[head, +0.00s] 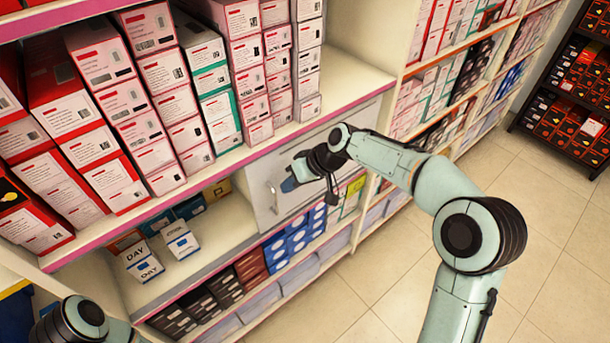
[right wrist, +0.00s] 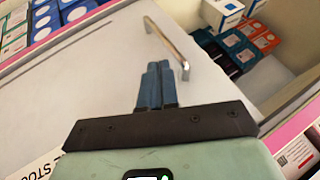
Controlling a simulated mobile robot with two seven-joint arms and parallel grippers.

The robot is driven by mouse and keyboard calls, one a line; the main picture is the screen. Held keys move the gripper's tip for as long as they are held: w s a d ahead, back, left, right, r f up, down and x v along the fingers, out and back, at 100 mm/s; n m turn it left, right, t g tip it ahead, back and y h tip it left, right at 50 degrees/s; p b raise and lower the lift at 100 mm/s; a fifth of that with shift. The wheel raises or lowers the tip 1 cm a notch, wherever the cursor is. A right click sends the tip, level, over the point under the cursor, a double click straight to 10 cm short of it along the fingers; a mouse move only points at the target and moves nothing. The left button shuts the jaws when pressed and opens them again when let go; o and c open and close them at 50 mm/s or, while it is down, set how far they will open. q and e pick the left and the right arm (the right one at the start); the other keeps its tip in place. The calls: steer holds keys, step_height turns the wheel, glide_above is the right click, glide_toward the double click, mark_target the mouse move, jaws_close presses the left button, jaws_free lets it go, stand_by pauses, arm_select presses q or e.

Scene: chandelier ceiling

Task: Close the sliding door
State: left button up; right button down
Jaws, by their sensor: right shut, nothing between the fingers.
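The sliding door (head: 258,182) is a pale grey-white panel in the shelf unit, covering the right part of a compartment; it also fills much of the right wrist view (right wrist: 90,85). The compartment to its left in the head view is open. A metal bar handle (head: 272,200) sits near the door's left edge and shows beyond my fingers in the right wrist view (right wrist: 168,48). My right gripper (head: 289,185) is shut and empty, in front of the door just right of the handle. Whether it touches the door I cannot tell. My left gripper is out of view.
Small boxes (head: 142,262) stand inside the open compartment. Stacked red and white boxes (head: 160,80) fill the shelf above, and blue boxes (head: 290,243) stand below the door. A dark rack (head: 575,85) stands at far right. The tiled floor (head: 545,220) is clear.

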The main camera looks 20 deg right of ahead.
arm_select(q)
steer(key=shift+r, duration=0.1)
arm_select(e)
steer(key=shift+s+a, duration=0.1)
steer(key=shift+a, duration=0.45)
steer(key=shift+a, duration=0.1)
